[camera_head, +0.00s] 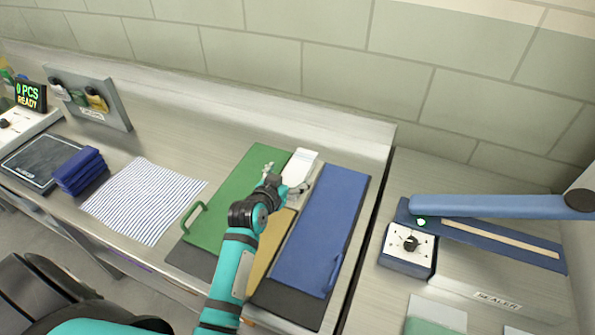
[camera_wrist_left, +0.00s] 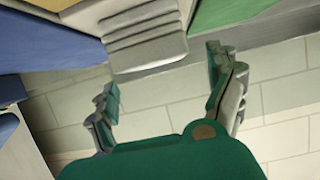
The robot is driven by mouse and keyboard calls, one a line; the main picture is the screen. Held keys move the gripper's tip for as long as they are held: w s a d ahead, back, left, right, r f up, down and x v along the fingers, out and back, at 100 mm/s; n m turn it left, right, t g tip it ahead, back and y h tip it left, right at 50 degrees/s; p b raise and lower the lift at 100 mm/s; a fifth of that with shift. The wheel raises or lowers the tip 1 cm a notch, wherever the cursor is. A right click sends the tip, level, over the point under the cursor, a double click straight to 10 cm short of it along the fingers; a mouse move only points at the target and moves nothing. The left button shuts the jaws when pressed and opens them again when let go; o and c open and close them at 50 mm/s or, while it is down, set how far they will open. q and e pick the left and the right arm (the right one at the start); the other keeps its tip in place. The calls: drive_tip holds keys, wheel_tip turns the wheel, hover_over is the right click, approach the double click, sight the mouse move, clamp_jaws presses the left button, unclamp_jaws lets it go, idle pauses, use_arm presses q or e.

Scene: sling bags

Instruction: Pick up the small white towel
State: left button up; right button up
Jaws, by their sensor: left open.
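The small white towel (camera_head: 302,158) lies folded at the far end of a tan strip (camera_head: 262,262), between a green panel and a blue panel. In the left wrist view the towel (camera_wrist_left: 145,38) shows as a pale stack with several fold ridges, at the top middle. My left gripper (camera_head: 284,179) is open and empty, just on the near side of the towel. Its fingertips (camera_wrist_left: 162,76) are spread apart in the left wrist view, with the towel beyond them and not between them. My right gripper is not in view.
The green panel (camera_head: 235,190) and blue panel (camera_head: 325,215) flank the towel closely. A striped cloth (camera_head: 143,200), dark blue folded cloth (camera_head: 80,170) and dark scale plate (camera_head: 40,163) lie left. A sealer (camera_head: 408,245) stands right. The wall rises behind.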

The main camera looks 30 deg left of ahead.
sight(296, 170)
use_arm(q)
drive_tip(key=shift+w, duration=0.5)
drive_tip(key=p+x, duration=0.1)
drive_tip(key=x, duration=0.2)
drive_tip(key=shift+w+f, duration=0.1)
drive_tip(key=shift+w, duration=0.1)
drive_tip(key=shift+w+f, duration=0.25)
drive_tip(key=shift+w, duration=0.2)
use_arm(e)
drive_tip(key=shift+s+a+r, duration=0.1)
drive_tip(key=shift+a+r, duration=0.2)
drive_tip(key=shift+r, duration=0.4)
use_arm(q)
drive_tip(key=shift+s, duration=0.1)
drive_tip(key=shift+c, duration=0.8)
drive_tip(key=c, duration=1.1)
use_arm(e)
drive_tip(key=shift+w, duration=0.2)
